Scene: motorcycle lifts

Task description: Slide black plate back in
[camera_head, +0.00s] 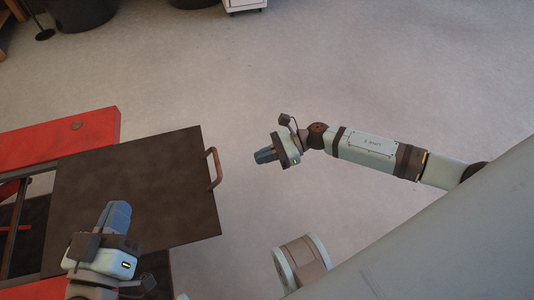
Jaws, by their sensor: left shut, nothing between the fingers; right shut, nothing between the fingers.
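The black plate (135,187) is a dark flat panel that sticks out to the right from a red lift frame (70,135). A brown handle (213,169) is fixed on its right edge. My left gripper (117,213) is shut and empty, and it shows over the lower part of the plate; I cannot tell whether it touches it. My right gripper (262,156) is shut and empty, to the right of the handle and apart from it.
Dark round containers (82,14) and a white cabinet (244,5) stand at the far edge. The grey floor (350,70) is clear beyond the plate and to its right. Openings in the red frame show at the left.

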